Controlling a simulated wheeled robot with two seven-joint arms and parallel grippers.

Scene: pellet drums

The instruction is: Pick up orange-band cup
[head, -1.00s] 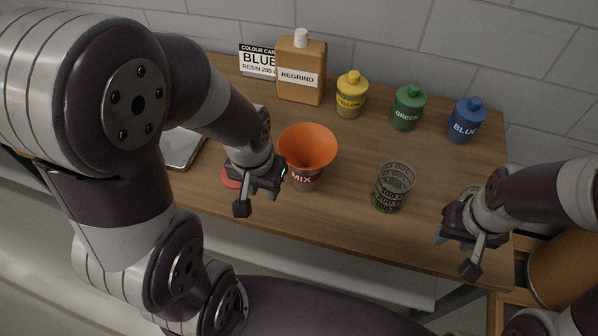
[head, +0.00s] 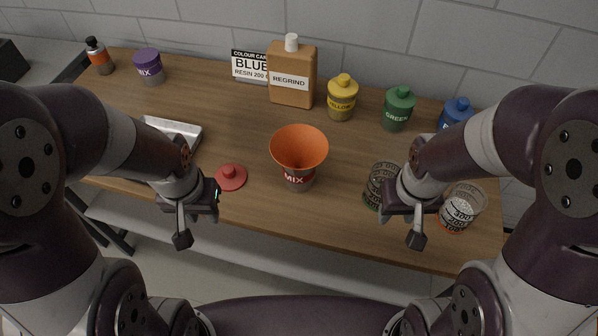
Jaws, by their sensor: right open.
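The clear cup with an orange band (head: 462,209) stands upright on the right of the table, with printed marks and pale contents. My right gripper (head: 399,229) is open, just left of this cup and apart from it in the picture. A second clear cup, with a green band (head: 377,186), stands left of it, partly hidden by my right gripper. My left gripper (head: 199,227) looks open and empty at the table's front left, near a red lid (head: 230,177).
An orange funnel sits on the MIX container (head: 299,178) mid-table. Yellow (head: 342,97), green (head: 398,109) and blue (head: 456,112) bottles and a REGRIND jug (head: 291,75) line the back. A metal tray (head: 175,129), purple MIX jar (head: 149,67) and orange-banded bottle (head: 99,56) are left.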

